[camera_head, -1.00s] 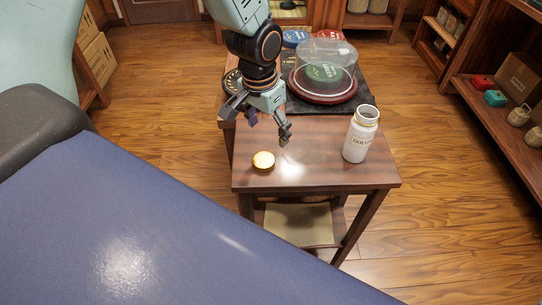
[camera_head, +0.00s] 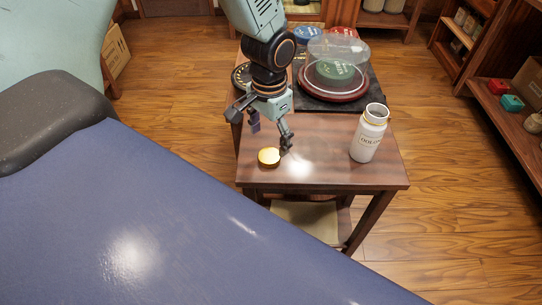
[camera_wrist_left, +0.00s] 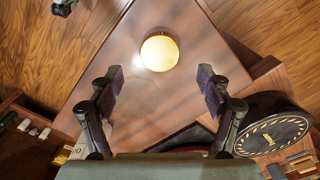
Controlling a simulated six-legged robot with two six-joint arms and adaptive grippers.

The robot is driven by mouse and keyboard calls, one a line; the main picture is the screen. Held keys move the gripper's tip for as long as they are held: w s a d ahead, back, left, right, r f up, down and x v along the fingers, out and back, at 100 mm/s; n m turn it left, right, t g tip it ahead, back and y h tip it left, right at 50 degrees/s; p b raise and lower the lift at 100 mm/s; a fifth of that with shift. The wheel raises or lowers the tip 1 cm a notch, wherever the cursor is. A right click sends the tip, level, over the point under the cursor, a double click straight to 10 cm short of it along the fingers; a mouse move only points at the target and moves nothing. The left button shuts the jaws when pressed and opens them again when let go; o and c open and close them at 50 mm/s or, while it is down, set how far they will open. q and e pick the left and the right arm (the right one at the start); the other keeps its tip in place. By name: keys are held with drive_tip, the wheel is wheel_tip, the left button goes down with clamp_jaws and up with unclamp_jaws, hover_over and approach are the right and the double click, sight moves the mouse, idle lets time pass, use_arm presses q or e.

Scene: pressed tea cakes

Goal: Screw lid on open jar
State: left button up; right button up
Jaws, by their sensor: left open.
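A round gold lid (camera_head: 268,157) lies flat near the front left of the small wooden table. It also shows in the left wrist view (camera_wrist_left: 160,52), beyond and between my fingertips. The white jar (camera_head: 368,133) stands upright and open at the table's right side, a gold band round its neck. My left gripper (camera_head: 270,139) is open and empty, above the table just behind the lid, fingers pointing down. In the left wrist view its two fingers (camera_wrist_left: 162,82) are spread wide, apart from the lid.
The wooden table (camera_head: 322,172) is clear between lid and jar. Behind stands a glass dome (camera_head: 338,50) over a green tea cake on a red-brown stand (camera_head: 333,95), on a dark mat. A round dark tea cake (camera_wrist_left: 272,126) lies near the left gripper. Shelves (camera_head: 492,97) stand at right.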

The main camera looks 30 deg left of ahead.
sight(269, 155)
use_arm(q)
drive_tip(key=shift+a, duration=0.15)
drive_tip(key=shift+s+a, duration=0.1)
drive_tip(key=f, duration=0.1)
drive_tip(key=f+b, duration=0.1)
drive_tip(key=f, duration=0.2)
drive_tip(key=shift+d+f, duration=0.3)
drive_tip(key=shift+d, duration=0.05)
drive_tip(key=shift+a+f, duration=0.15)
drive_tip(key=shift+f, duration=0.15)
drive_tip(key=shift+c, duration=0.3)
drive_tip(key=c, duration=0.6)
drive_tip(key=shift+c, duration=0.5)
